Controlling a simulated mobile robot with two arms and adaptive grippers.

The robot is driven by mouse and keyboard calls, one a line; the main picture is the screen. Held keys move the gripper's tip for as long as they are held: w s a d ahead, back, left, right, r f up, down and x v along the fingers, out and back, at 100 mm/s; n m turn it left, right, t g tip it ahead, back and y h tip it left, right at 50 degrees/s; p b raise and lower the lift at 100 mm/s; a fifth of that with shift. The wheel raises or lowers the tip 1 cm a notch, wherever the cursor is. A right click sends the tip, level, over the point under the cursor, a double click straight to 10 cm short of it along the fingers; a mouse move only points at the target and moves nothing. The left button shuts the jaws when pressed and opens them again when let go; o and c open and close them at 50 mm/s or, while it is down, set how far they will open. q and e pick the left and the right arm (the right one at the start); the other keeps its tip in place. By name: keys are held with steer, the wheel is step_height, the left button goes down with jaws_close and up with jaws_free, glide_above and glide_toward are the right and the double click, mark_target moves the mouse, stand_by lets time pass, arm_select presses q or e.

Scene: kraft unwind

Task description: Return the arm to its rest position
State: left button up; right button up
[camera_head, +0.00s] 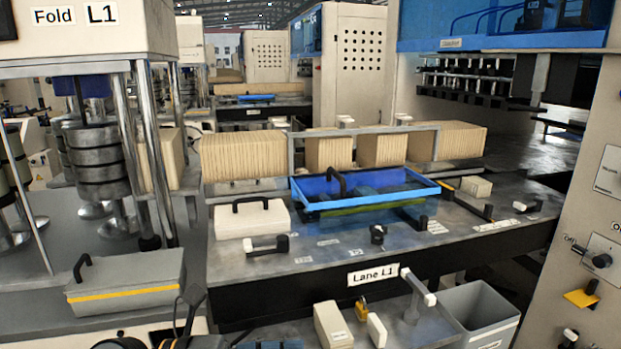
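Dark jointed parts with a thin cable, which look like my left gripper (178,322), show at the bottom edge, left of centre. They are cut off by the frame, so I cannot make out whether the fingers are open or shut. They are in front of the grey box with a yellow stripe (127,284), and I see no object held in them. My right gripper is not in view.
The Lane L1 table (340,265) bears a blue tray (366,203), a white lidded box (252,219) and rows of kraft packs (243,155). A grey bin (480,318) and a cream block (333,326) stand in front. Machine columns flank left and right.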

arm_select(q)
steer(key=w+a+r+n+t+y, duration=0.1)
steer(key=w+a+r+n+t, duration=0.25)
steer(key=n+t, duration=0.55)
steer(key=w+a+r+n+t+y, duration=0.1)
steer(key=w+a+r+n+t, duration=0.2)
steer(key=n+t, duration=0.65)
steer(key=a+f+n+g+y, duration=0.4)
steer(key=a+f+n+y, duration=0.8)
steer(key=f+n+y, duration=0.65)
steer(key=s+f+n+g+h, duration=0.3)
steer(key=s+f+n+g, duration=0.5)
steer(key=s+f+g, duration=0.85)
steer(key=s+d+f+t, duration=0.1)
steer(key=s+f, duration=0.2)
steer(key=f, duration=1)
steer(key=s+f+t, duration=0.1)
steer(key=s+f, duration=0.2)
steer(key=f, duration=1.1)
steer(key=s+a+f+g, duration=0.1)
steer(key=s+a+f, duration=0.2)
steer(key=s+f, duration=1.4)
steer(key=shift+s+f, duration=0.2)
steer(key=shift+f, duration=0.15)
